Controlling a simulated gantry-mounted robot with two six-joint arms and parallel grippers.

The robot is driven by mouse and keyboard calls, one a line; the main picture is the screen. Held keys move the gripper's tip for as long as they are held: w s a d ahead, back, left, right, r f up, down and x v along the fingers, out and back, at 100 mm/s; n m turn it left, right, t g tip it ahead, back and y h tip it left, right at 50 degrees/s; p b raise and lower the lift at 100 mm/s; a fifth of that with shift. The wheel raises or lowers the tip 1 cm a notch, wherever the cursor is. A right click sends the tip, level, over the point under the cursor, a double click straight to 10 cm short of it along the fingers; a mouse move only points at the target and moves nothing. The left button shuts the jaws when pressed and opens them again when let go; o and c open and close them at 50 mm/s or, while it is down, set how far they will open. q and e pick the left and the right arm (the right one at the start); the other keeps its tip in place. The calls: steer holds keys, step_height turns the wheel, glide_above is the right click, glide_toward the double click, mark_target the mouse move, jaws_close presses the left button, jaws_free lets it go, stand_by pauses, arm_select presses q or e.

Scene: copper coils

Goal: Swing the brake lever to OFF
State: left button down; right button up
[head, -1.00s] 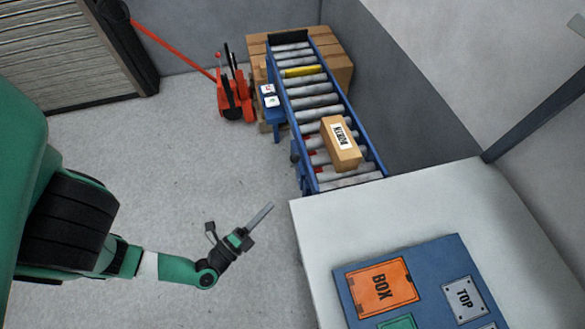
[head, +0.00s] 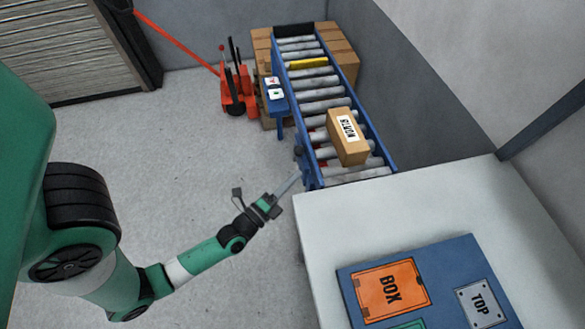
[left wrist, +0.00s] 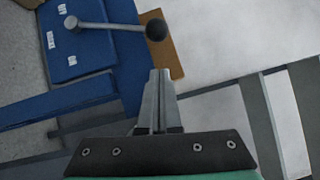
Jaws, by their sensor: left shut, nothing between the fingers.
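In the left wrist view, the brake lever (left wrist: 100,25) is a grey bar with a black ball knob (left wrist: 156,28). Its pivot is on a blue panel (left wrist: 95,65) with small white labels, too small to read. My left gripper (left wrist: 160,75) is shut and empty. Its fingertips show below the knob, apart from it in the picture. In the head view the left gripper (head: 297,176) is by the conveyor's near left corner. I cannot make out the lever there. My right gripper is not in view.
The blue roller conveyor (head: 367,120) carries a labelled carton (head: 347,137) and one yellow roller. A white table (head: 400,205) with a blue sign board (head: 445,262) stands at its near end. A red pallet jack (head: 236,92) is behind.

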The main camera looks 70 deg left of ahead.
arm_select(q)
steer(key=a, duration=0.2)
steer(key=w+a, duration=0.1)
steer(key=shift+a+r, duration=0.35)
steer(key=shift+r, duration=0.05)
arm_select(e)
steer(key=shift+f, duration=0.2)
